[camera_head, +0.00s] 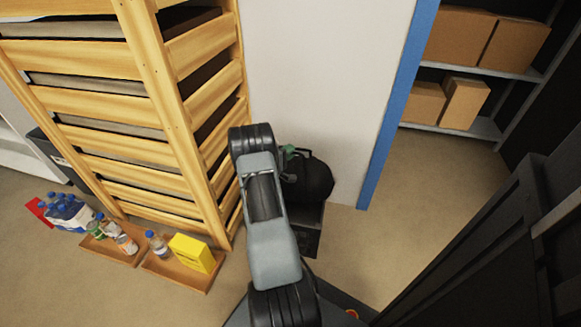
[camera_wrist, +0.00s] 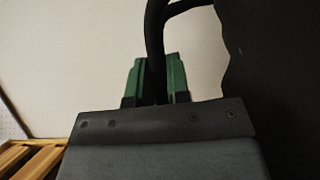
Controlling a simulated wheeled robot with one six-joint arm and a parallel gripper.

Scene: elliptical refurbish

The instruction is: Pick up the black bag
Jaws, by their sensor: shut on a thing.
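The black bag (camera_head: 314,180) rests on a dark box against the white wall, partly hidden behind my arm in the head view. In the wrist view the bag's dark body (camera_wrist: 272,75) fills the right side, and its handle strap (camera_wrist: 156,45) runs down between the green fingers. My gripper (camera_wrist: 157,80) is shut on the strap. In the head view, a green fingertip of my gripper (camera_head: 289,151) shows at the bag's upper left.
A wooden slatted rack (camera_head: 150,110) stands close to the left. Wooden trays (camera_head: 178,275) with bottles and a yellow box (camera_head: 192,253) lie on the floor. A blue door frame (camera_head: 398,105) and shelves with cartons (camera_head: 460,38) are at right. Dark structures fill the lower right.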

